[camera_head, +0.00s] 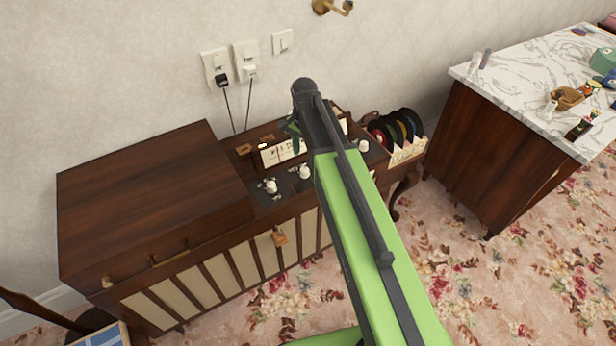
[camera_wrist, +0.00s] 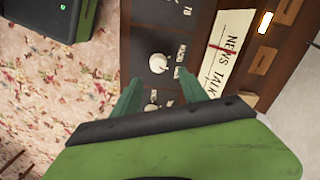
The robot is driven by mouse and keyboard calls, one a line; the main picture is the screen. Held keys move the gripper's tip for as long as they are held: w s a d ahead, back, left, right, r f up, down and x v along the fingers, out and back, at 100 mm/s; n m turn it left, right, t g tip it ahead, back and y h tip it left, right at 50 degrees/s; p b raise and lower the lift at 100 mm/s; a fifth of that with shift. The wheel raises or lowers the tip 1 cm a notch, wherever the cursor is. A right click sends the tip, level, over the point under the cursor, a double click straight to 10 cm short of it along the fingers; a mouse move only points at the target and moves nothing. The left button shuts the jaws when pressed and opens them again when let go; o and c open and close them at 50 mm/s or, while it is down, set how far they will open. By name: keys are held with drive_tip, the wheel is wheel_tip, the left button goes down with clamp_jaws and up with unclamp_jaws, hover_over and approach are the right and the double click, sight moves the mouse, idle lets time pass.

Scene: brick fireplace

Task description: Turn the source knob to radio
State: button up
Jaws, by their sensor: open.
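The wooden radio cabinet (camera_head: 205,245) stands against the wall with a dial panel at its right. White knobs show in the head view: a left one (camera_head: 271,186), a middle one (camera_head: 305,172) and a right one (camera_head: 363,146). My gripper (camera_head: 292,128) is over the panel, partly hidden behind my arm. In the wrist view my gripper (camera_wrist: 158,80) is open, its green fingers pointing toward a white knob (camera_wrist: 158,63) with small labels around it. The knob lies just beyond and between the fingertips; contact is not visible. I cannot read the labels or tell which knob is the source knob.
Records (camera_head: 398,130) stand in a rack right of the cabinet. A marble-topped cabinet (camera_head: 535,75) with small items is farther right. Two cords run from wall sockets (camera_head: 218,68) behind the cabinet. Floral carpet is open in front.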

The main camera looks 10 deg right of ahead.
sight(305, 168)
wheel_tip(305, 168, down, 8)
drive_tip(key=b, duration=0.6)
drive_tip(key=shift+r, duration=0.35)
